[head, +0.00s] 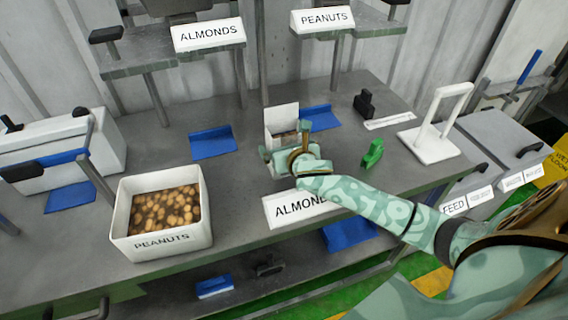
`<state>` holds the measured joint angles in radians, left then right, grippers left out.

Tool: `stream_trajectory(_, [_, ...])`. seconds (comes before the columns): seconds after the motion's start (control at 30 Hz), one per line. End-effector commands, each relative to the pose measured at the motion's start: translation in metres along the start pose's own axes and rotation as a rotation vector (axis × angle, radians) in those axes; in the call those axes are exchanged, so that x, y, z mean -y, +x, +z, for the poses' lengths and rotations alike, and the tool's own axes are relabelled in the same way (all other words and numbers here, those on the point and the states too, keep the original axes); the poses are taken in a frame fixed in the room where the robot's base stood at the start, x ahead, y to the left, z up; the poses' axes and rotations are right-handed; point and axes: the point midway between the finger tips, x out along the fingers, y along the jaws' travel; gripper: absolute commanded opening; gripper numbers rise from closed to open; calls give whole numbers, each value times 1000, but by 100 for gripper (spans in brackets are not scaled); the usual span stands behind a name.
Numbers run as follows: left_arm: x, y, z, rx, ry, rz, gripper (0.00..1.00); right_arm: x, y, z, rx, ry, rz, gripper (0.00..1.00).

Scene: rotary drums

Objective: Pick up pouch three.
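No thing in the head view is marked as pouch three, and I cannot tell which thing it is. A small white open-topped container (281,117) stands near the middle of the table, with something brown inside low down. My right gripper (284,158) is right in front of it and hides its lower part. I cannot tell whether the gripper touches it, or whether the fingers are open or shut. My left gripper is not in view.
A white PEANUTS bin (133,217) full of nuts stands at the front left. A white ALMONDS sign (284,208) is below my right forearm. Blue pieces (213,142), a green object (373,153) and a white stand (432,143) are around. Hoppers stand at the back.

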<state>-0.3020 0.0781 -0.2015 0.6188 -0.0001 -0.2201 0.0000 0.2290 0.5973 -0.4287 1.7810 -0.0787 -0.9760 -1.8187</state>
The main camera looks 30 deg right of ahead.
Motion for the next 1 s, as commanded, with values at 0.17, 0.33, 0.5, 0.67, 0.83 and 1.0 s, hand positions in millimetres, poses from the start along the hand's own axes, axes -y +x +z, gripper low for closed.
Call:
stream_trajectory(0.17, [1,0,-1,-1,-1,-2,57,0,2,1,0,0,1,100])
stream_trajectory(0.33, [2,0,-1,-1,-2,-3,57,0,2,1,1,0,1,69])
stream_trajectory(0.5, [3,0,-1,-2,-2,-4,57,0,2,2,3,0,1,29])
stream_trajectory(0.67, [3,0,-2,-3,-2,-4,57,0,1,2,2,0,1,29])
stream_trajectory(0.83, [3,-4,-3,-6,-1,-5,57,0,-2,9,4,0,0,29])
stream_trajectory(1.0, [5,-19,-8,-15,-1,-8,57,0,-12,34,8,-1,0,29])
